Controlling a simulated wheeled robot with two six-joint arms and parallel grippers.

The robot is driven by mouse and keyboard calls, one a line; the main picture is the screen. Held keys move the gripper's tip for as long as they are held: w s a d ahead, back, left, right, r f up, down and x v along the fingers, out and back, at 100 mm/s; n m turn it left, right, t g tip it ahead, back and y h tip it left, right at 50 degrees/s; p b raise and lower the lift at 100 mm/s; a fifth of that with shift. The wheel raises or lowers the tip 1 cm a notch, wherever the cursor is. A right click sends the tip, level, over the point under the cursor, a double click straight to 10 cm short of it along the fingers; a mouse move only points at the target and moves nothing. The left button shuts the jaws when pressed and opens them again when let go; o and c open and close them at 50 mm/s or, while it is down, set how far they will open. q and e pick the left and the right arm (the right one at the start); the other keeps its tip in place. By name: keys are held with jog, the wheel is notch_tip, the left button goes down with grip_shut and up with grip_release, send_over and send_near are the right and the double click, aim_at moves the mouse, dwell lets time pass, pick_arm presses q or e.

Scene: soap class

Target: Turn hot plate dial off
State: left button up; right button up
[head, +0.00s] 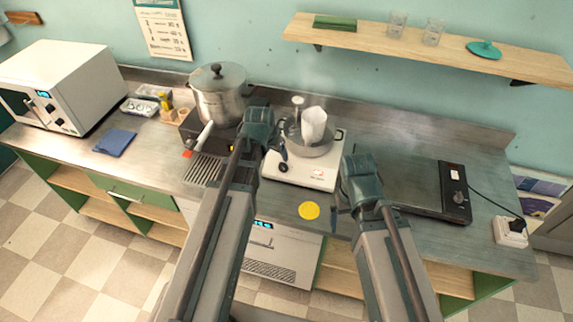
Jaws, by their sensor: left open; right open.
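A flat black hot plate (415,188) lies on the right part of the counter. My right gripper (338,205) is open and empty, left of this hot plate and apart from the dial. My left gripper (281,152) is open near the left side of a white appliance (300,174) carrying a metal pan (310,149). A dark burner unit (195,127) under a steel pot (219,94) is partly hidden by my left arm.
A black cord runs from the hot plate to a white power strip (510,232) at the right. A yellow disc (309,210) lies near the counter's front edge. A microwave (62,86) and blue cloth (114,142) are at left. A shelf (440,53) hangs above.

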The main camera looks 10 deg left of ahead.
aim_at(282, 165)
pick_arm(q)
jog(key=b+x, duration=1.2)
jog(key=x, duration=0.2)
jog(key=shift+s+r, duration=0.1)
grip_shut()
